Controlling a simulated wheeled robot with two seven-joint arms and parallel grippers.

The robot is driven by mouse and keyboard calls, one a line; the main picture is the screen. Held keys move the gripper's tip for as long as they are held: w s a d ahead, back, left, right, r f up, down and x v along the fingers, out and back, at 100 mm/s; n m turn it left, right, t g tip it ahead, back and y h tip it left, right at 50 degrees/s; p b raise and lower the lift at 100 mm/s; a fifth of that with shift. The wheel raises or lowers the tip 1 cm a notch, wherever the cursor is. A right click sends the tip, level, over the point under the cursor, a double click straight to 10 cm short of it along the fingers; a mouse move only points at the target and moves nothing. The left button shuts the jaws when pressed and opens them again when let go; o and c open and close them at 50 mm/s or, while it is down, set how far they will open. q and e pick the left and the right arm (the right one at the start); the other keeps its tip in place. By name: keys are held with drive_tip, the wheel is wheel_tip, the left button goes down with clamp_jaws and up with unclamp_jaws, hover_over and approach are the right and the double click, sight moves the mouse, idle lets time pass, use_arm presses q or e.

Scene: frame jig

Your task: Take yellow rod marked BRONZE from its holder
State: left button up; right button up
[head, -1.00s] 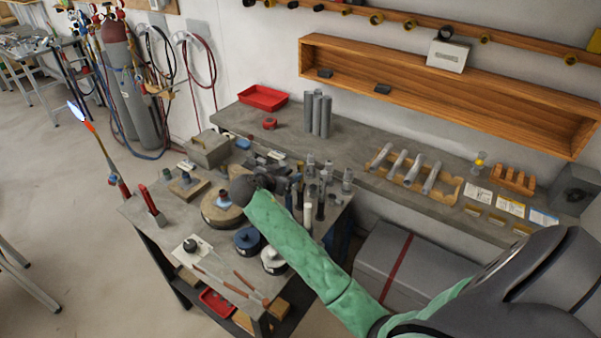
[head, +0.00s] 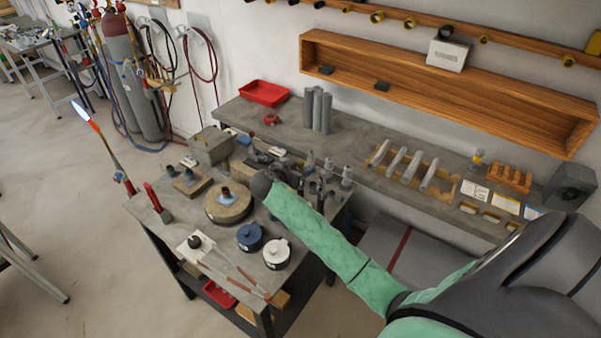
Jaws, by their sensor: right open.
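My right arm, in a green sleeve, reaches in from the lower right across the near workbench. My right gripper (head: 291,168) is over the back of that bench, dark against dark tools, and is open. Its fingers are hard to make out. I cannot pick out a yellow rod marked BRONZE or read any such mark. Several upright grey holders (head: 346,176) stand just right of the gripper, and the sleeve covers part of this area. My left gripper is not in view.
The near bench (head: 165,226) carries a round wooden block (head: 228,206), a blue pot (head: 250,237) and a white-lidded pot (head: 277,253). A lit torch (head: 90,121) stands at the left. The back bench holds grey tubes (head: 411,165) in a wooden rack and label cards (head: 504,203).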

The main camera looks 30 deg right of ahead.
drive_tip(key=shift+c, duration=0.5)
clamp_jaws()
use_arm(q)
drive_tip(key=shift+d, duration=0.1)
